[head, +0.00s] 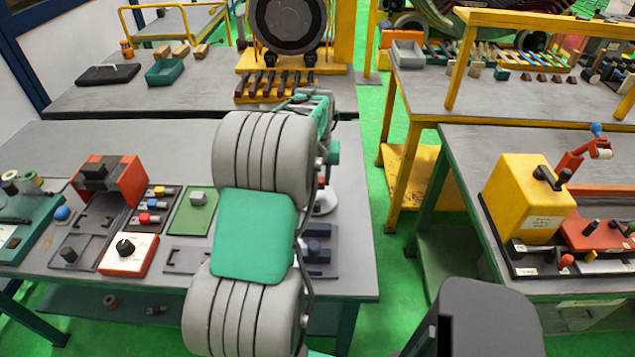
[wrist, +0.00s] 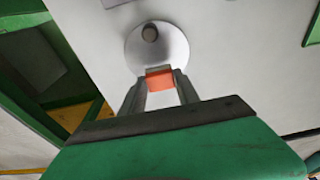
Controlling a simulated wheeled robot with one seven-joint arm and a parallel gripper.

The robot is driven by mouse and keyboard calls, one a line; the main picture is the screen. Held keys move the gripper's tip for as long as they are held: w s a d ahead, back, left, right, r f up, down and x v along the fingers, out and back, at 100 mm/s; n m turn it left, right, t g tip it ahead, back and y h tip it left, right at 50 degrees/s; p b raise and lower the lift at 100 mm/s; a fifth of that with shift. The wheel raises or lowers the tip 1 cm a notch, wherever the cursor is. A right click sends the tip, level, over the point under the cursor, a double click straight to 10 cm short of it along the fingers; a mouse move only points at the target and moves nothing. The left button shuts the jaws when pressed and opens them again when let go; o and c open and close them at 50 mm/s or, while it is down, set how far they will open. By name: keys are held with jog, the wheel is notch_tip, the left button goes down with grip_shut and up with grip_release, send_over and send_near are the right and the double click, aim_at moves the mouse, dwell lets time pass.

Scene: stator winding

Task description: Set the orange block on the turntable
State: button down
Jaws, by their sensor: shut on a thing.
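The orange block (wrist: 159,79) is between the fingertips of my gripper (wrist: 159,84) in the wrist view, and my gripper is shut on it. In the head view the turntable (head: 327,203) shows only in part at the right of the grey workbench. My arm hides the rest of it, and I cannot make out the block there.
Left of my arm on the workbench (head: 352,255) are a red-and-black fixture (head: 110,180), a green pad (head: 195,212), and a white box with a black knob (head: 128,254). A dark blue block fixture (head: 318,243) lies just in front of the turntable. The bench's right strip is bare.

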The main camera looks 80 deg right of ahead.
aim_at(318, 182)
jog(key=shift+a+f, duration=0.1)
jog(key=shift+f, duration=1.35)
jog(key=c, duration=0.9)
grip_release()
jog(key=shift+f, duration=0.15)
